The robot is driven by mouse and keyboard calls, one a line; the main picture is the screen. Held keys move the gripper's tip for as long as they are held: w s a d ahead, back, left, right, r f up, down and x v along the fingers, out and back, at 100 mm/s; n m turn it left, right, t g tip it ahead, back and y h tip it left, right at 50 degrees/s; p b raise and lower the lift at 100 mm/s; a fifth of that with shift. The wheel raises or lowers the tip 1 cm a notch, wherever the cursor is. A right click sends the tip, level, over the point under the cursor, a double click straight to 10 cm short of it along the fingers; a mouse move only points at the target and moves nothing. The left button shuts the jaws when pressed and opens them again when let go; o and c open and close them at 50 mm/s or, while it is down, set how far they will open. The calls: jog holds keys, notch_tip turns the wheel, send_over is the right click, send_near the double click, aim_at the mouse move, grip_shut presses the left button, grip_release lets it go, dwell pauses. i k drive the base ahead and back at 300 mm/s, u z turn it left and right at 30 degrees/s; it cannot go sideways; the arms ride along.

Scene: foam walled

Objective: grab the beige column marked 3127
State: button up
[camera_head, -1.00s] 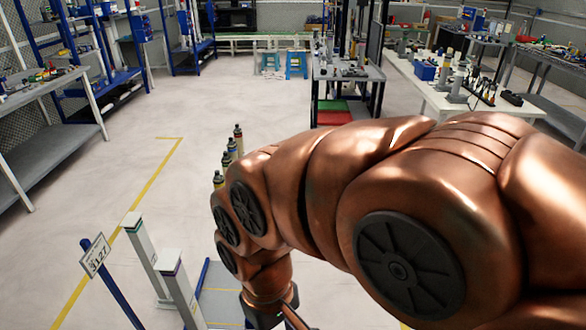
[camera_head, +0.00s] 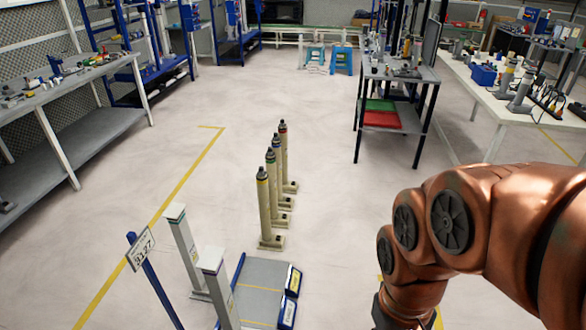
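Several beige columns with dark tops (camera_head: 264,205) stand upright in a row on the floor, at the middle of the head view. They have square beige feet and coloured bands near the top. I cannot read a number on any of them. A white tag reading 3127 (camera_head: 140,249) is fixed on a slanted blue post (camera_head: 160,290) at the lower left. Two pale grey-white columns (camera_head: 185,245) stand beside it. A dark part at the end of my arm, perhaps my gripper (camera_head: 384,316), shows at the bottom edge, right of the columns and apart from them. Its fingers are hidden.
A grey platform with blue edges (camera_head: 258,292) lies in front of the beige columns. A bench (camera_head: 85,130) runs along the left. A shelved cart (camera_head: 398,75) and white table (camera_head: 478,98) stand at the back right. The floor around the columns is mostly clear.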

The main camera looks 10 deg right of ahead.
aim_at(288, 186)
jog(key=k, duration=0.5)
jog(key=z, duration=0.75)
jog(key=i, duration=5)
jog(key=u, duration=3.7)
